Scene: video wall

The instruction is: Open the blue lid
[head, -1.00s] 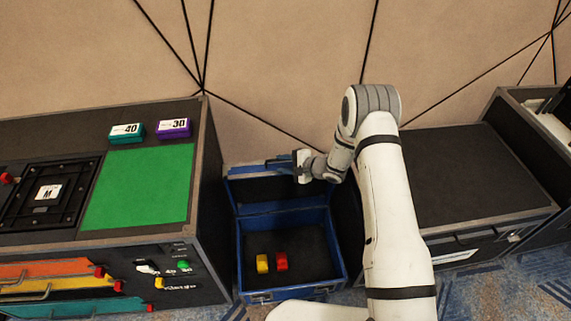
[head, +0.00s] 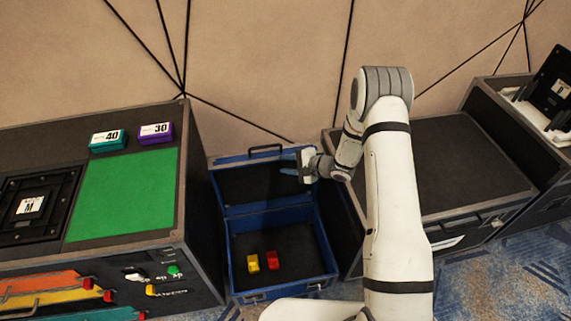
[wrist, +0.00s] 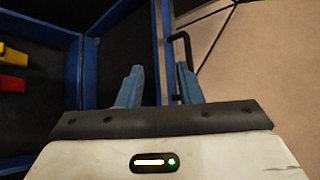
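The blue lid (head: 250,184) stands raised at the back of the blue box (head: 288,290), with its dark inner face showing and a dark handle (head: 265,150) on its top edge. My gripper (head: 288,171) is at the right part of the lid, near its upper edge. The lid's blue rim (wrist: 159,45) shows beyond the gap, and the handle (wrist: 174,50) lies by the right finger. Whether a finger touches the lid is unclear.
A yellow block (head: 253,263) and a red block (head: 272,260) lie inside the box. A black case with a green panel (head: 125,195) stands close on the left, and a dark-topped case (head: 440,165) on the right. The wall is behind.

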